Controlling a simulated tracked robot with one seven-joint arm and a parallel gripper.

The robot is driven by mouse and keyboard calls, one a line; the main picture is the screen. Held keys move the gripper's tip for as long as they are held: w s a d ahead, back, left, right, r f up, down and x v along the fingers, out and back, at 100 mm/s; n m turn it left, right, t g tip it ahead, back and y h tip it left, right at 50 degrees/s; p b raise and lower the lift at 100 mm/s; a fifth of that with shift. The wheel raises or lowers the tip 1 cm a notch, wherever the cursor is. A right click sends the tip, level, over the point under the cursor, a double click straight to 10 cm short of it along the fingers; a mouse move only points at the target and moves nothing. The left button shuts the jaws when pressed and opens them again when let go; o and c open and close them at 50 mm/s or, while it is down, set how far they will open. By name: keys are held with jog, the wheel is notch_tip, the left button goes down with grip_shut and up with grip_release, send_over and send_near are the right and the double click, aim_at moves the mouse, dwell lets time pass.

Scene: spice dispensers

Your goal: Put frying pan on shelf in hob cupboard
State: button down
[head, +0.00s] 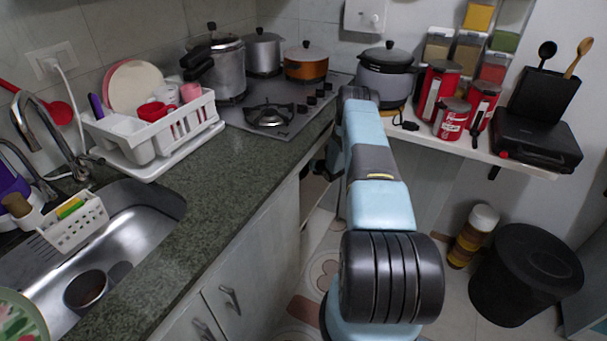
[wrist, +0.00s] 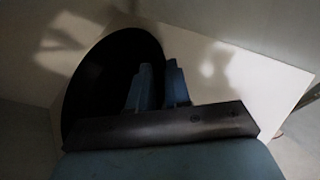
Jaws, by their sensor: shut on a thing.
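The frying pan (wrist: 100,75) shows in the wrist view as a dark round shape on the left, partly behind my fingers. My gripper (wrist: 160,78) is shut on the frying pan; the handle itself is hard to make out. A pale shelf board (wrist: 245,85) lies behind and to the right of the pan. It is too dark to tell whether the pan touches it. In the head view, my arm reaches down towards the open hob cupboard (head: 315,187) below the counter. My gripper and the pan are hidden there.
The hob (head: 270,118) and several pots stand on the counter above the cupboard. A sink (head: 140,220) and dish rack (head: 150,135) are at left. A white side shelf (head: 520,160) holds red tins and a black grill. A black bin (head: 525,275) stands at right.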

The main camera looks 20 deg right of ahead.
jog(key=shift+f, duration=2.9)
jog(key=c, duration=1.1)
grip_release()
jog(key=shift+o, duration=0.2)
jog(key=v, duration=1.2)
